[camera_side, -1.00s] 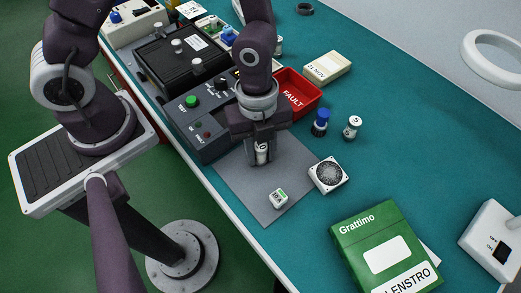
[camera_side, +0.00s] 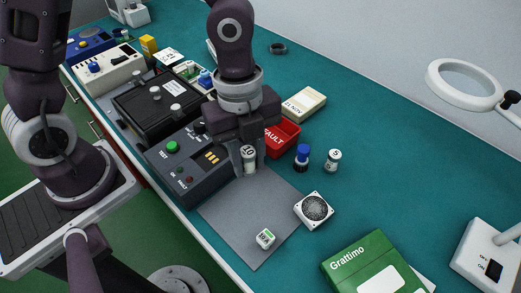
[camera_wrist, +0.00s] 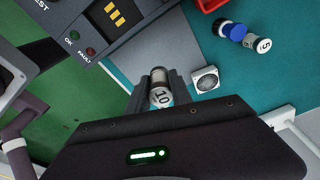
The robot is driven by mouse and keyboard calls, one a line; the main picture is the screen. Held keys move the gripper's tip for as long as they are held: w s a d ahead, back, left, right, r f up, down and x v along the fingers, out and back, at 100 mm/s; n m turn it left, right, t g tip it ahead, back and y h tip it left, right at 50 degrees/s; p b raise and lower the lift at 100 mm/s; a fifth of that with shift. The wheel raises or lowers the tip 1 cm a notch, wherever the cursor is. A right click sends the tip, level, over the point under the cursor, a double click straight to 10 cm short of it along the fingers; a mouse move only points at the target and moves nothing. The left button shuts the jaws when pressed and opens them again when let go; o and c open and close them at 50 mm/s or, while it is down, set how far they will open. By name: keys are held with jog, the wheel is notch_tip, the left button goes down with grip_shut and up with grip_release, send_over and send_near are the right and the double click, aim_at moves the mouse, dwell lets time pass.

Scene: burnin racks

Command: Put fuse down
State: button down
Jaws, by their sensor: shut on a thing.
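My gripper (camera_side: 248,163) is shut on a fuse (camera_side: 249,154), a small cylinder with a white end marked 10. The fuse is roughly upright, over the back part of the grey mat (camera_side: 245,220), next to the test box (camera_side: 190,165). The side view does not clearly show whether its lower end touches anything. In the wrist view the fuse (camera_wrist: 161,95) sits between the fingers (camera_wrist: 160,90), its marked end toward the camera. A blue-capped cylinder (camera_side: 302,155) and a white-capped one marked 5 (camera_side: 333,160) stand on the teal bench to the right.
A red FAULT bin (camera_side: 283,138) stands close behind my gripper. A green Grattimo box (camera_side: 365,262) is at the front. The mat's middle is clear.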

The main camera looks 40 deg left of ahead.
jog(key=w+a+r+n, duration=0.1)
jog(key=w+n, duration=0.2)
jog(key=w, duration=0.5)
jog(key=w+a+n, duration=0.2)
jog(key=w+n, duration=0.1)
jog(key=w, duration=0.4)
jog(key=r+n+t, duration=0.1)
jog(key=r+n, duration=0.1)
jog(key=n, duration=0.3)
send_over(299, 106)
jog(key=s, duration=0.1)
jog(key=f, duration=1)
jog(key=shift+w+a, duration=0.3)
jog(key=shift+w, duration=0.1)
jog(key=shift+f, duration=0.1)
jog(key=shift+f, duration=0.1)
jog(key=c, duration=1.1)
grip_release()
jog(key=shift+c, duration=0.2)
